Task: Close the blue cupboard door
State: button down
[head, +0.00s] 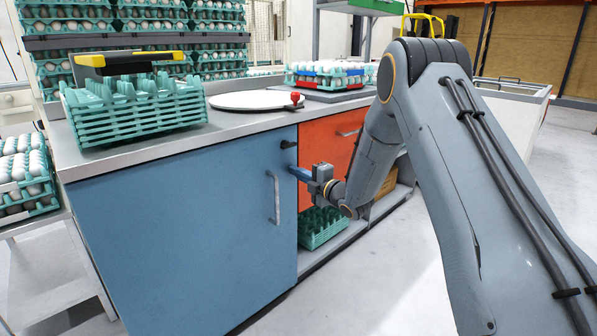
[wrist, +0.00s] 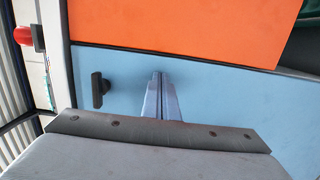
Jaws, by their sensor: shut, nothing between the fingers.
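The blue cupboard door (head: 185,225) fills the front left of the counter in the head view. It looks about flush with the cupboard front; I cannot tell whether a small gap remains. Its grey bar handle (head: 274,198) is near the right edge, and a small black latch (head: 288,144) is near the top right corner. My gripper (head: 293,171) is shut and empty at the door's right edge, right of the handle. In the wrist view the closed fingers (wrist: 161,78) point at the blue door surface (wrist: 220,95), beside the black latch (wrist: 98,90). Contact is unclear.
An orange door (head: 327,150) is right of the blue one, above an open shelf with green trays (head: 321,226). A stack of green trays (head: 135,112), a white round plate (head: 257,100) and a red knob (head: 295,97) are on the counter. The floor in front is clear.

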jog(key=w+d+p+v, duration=0.1)
jog(key=p+v, duration=0.1)
jog(key=v, duration=1.1)
jog(key=s+a+r+m+g+h, duration=0.25)
jog(key=s+m+g, duration=0.35)
jog(key=s, duration=1)
jog(key=s+a+r+m+g+h, duration=0.15)
jog(key=s+m+g+h, duration=0.45)
jog(key=s, duration=1)
jog(key=s+a+r+m+g+h, duration=0.1)
jog(key=s+a+m+g+h, duration=0.1)
jog(key=s+m, duration=1.05)
jog(key=s+d+r+p, duration=0.1)
jog(key=d+r+p, duration=0.5)
jog(key=p, duration=0.5)
jog(key=s+d+r+p, duration=0.2)
jog(key=d+r+p, duration=0.5)
jog(key=r+p, duration=0.3)
jog(key=shift+s+r+m+p, duration=0.3)
jog(key=shift+m+p, duration=0.15)
jog(key=shift+p, duration=0.65)
